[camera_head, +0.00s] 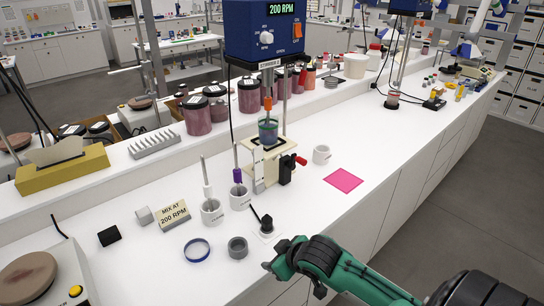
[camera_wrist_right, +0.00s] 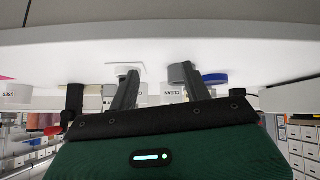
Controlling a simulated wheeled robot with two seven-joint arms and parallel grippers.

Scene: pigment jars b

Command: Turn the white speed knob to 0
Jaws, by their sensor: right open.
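The white speed knob (camera_head: 266,38) is on the front left of the blue stirrer head (camera_head: 262,50). The stirrer's display (camera_head: 284,9) reads 200 RPM. An orange switch (camera_head: 297,31) sits to the knob's right. My right gripper (camera_head: 272,266) is low at the bench's front edge, well below the knob and apart from it. In the right wrist view my gripper (camera_wrist_right: 158,86) has its two dark fingers apart with nothing held between them. That view looks upside down and does not show the knob. My left gripper is not in view.
A card (camera_head: 173,214) reads MIX AT 200 RPM. Labelled white cups (camera_head: 211,213) with upright tools, a grey ring-like cup (camera_head: 238,247) and a blue ring (camera_head: 197,250) stand near my right gripper. A beaker (camera_head: 268,131) is under the stirrer.

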